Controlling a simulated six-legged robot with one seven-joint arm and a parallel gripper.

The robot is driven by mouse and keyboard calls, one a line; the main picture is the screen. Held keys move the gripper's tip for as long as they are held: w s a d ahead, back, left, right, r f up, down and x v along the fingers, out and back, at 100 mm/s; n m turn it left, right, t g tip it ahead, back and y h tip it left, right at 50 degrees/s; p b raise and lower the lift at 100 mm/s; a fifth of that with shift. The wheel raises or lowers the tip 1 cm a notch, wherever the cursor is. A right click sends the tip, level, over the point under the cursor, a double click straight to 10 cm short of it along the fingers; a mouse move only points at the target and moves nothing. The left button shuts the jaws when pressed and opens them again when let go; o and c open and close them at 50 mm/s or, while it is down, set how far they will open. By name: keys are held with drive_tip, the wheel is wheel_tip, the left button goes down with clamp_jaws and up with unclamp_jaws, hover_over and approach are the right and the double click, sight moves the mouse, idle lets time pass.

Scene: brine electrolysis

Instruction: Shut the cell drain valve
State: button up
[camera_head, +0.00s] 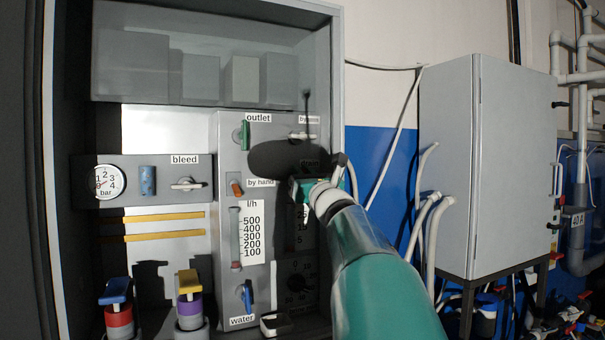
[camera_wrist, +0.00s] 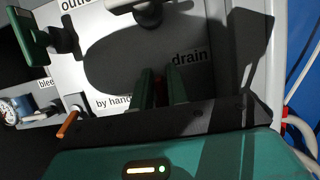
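The drain label (camera_wrist: 190,58) marks the cell drain valve on the grey panel, in shadow. A small dark red part (camera_wrist: 161,84), seemingly the valve's handle, shows between the two green fingers of my gripper (camera_wrist: 162,88) in the wrist view. The fingers stand a little apart with the red part in the gap. I cannot tell whether they press on it. In the head view my gripper (camera_head: 308,186) is at the panel just below the drain label (camera_head: 310,163) and hides the valve. The handle's angle is not clear.
Close by are the green outlet handle (camera_head: 245,135), the pale bypass handle (camera_head: 302,136), the orange by-hand lever (camera_head: 237,188) and the blue water handle (camera_head: 248,297). The bleed valve (camera_head: 187,184) is left. The cabinet's side wall (camera_head: 337,90) is close on the right.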

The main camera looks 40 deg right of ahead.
clamp_jaws()
drive_tip(key=shift+m, duration=0.4)
drive_tip(key=shift+s+d+f+m+g+h, duration=0.15)
drive_tip(key=shift+d+f+m+g+h, duration=0.6)
drive_tip(key=shift+m, duration=2.9)
drive_tip(key=shift+s+d+f+m+g+h, duration=0.1)
drive_tip(key=shift+m+g+h, duration=1.3)
drive_tip(key=shift+m, duration=2.2)
drive_tip(key=shift+s+d+f+m+g+h, duration=0.15)
drive_tip(key=shift+d+f+m+g+h, duration=0.3)
drive_tip(key=shift+m+g, duration=2.2)
drive_tip(key=shift+m+t, duration=1)
drive_tip(key=shift+m, duration=0.1)
drive_tip(key=shift+o, duration=2.2)
unclamp_jaws()
drive_tip(key=shift+a, duration=0.15)
